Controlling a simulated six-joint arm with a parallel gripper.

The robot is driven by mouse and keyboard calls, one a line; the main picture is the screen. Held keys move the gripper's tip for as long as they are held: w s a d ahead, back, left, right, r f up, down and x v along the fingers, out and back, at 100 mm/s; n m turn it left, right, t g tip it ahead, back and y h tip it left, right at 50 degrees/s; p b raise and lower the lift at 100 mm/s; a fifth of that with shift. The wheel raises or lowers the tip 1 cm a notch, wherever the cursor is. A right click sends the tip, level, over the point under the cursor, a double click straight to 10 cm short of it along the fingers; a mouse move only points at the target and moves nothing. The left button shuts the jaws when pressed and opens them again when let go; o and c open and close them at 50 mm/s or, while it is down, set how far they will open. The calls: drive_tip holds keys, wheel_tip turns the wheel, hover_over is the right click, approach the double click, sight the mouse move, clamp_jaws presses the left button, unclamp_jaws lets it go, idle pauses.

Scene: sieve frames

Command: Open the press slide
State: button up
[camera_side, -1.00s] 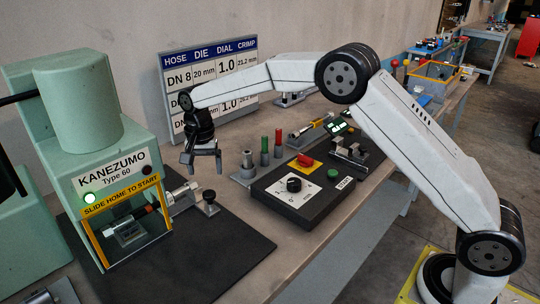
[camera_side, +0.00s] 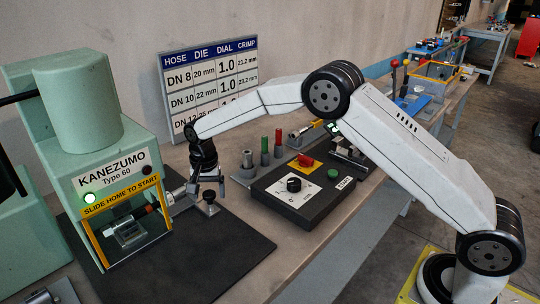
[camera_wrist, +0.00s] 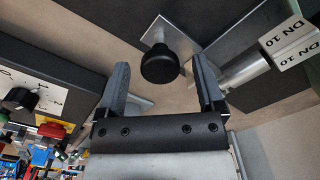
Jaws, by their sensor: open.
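The press (camera_side: 82,120) is green and stands at the left. Its slide (camera_side: 128,233), framed in yellow and labelled "SLIDE HOME TO START", sits at the front, with a fitting and hose visible through it. My gripper (camera_side: 207,195) is open and points down at the knob. In the wrist view my gripper (camera_wrist: 160,80) has the knob between or just beyond its fingertips; I cannot tell whether they touch.
A black control box (camera_side: 310,188) with a dial, a red button and a START label lies right of the knob. Red and green pins (camera_side: 270,147) stand behind it. A chart board (camera_side: 210,85) stands at the back. The dark mat (camera_side: 210,260) in front is clear.

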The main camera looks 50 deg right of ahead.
clamp_jaws()
drive_tip(key=shift+s+r, duration=0.1)
idle(0.3)
drive_tip(key=s, duration=1.6)
drive_tip(key=shift+s, duration=0.15)
unclamp_jaws()
idle(0.4)
